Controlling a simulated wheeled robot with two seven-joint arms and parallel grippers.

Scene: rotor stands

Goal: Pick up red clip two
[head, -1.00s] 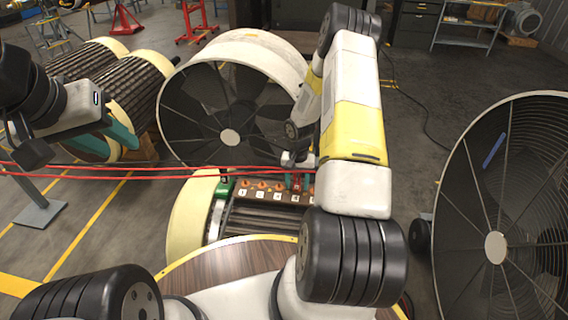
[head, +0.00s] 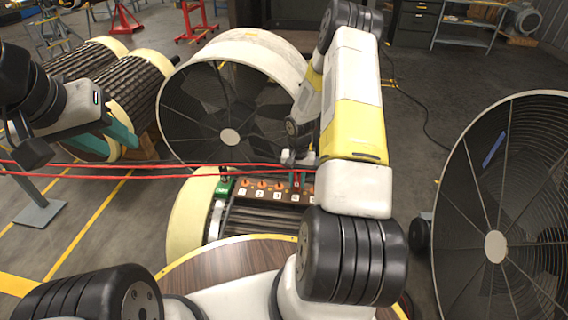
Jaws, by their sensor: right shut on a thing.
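My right gripper (head: 297,178) is at the right part of a brown terminal strip (head: 251,194) with numbered white labels and orange posts. Its fingers are small and partly hidden by my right arm. It is shut on what looks like a red clip at the strip, but the fingers cover the clip and its number cannot be read. Red cables (head: 200,166) run from the left edge to this spot. My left gripper (head: 106,139), with teal fingers apart, is empty at the left, in front of the ribbed rollers.
The strip sits on a cream-rimmed rotor stand (head: 188,217). A large fan drum (head: 230,137) stands behind it and another fan (head: 495,246) at the right. Ribbed rollers (head: 130,90) lie at the left. A green block (head: 224,187) is at the strip's left end.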

